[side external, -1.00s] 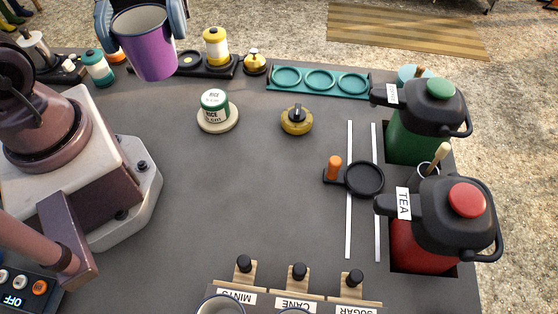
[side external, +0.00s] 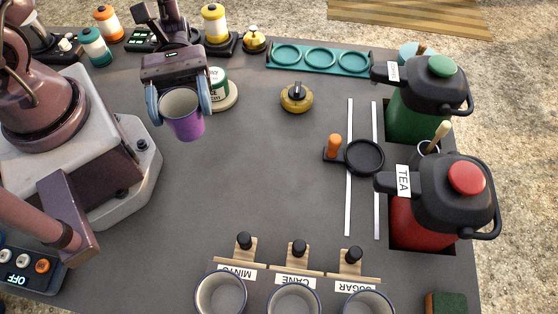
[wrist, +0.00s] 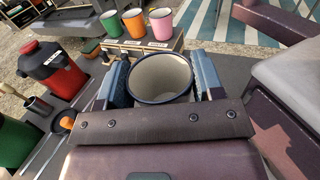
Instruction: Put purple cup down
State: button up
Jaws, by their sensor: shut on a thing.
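The purple cup (side external: 184,122) has a white inside and a dark rim. My gripper (side external: 180,103) is shut on it, with one blue-grey finger on each side. The cup is upright or slightly tilted, over the left-middle of the grey counter; I cannot tell its height above the surface. In the wrist view the cup (wrist: 160,77) sits between the two fingers (wrist: 160,82), its open mouth showing and its lower body hidden.
A teal three-ring tray (side external: 320,57) lies at the back. Several cups (side external: 221,294) stand at the front by labelled holders. The middle counter is clear.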

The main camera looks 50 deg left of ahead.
jog(key=w+d+f, duration=0.2)
jog(key=w+f, duration=0.1)
jog(key=w+d+f, duration=0.3)
jog(key=w, duration=0.1)
jog(key=w+d+f, duration=0.2)
jog(key=w+f, duration=0.1)
jog(key=w, duration=0.1)
jog(key=shift+d+f, duration=0.3)
jog(key=shift+d, duration=0.05)
notch_tip(320, 180, down, 3)
jog(key=shift+w+d+f, duration=0.1)
jog(key=shift+w+f, duration=0.05)
jog(key=shift+f, duration=0.05)
jog(key=o, duration=0.9)
jog(key=shift+f, duration=0.1)
jog(key=shift+o, duration=0.2)
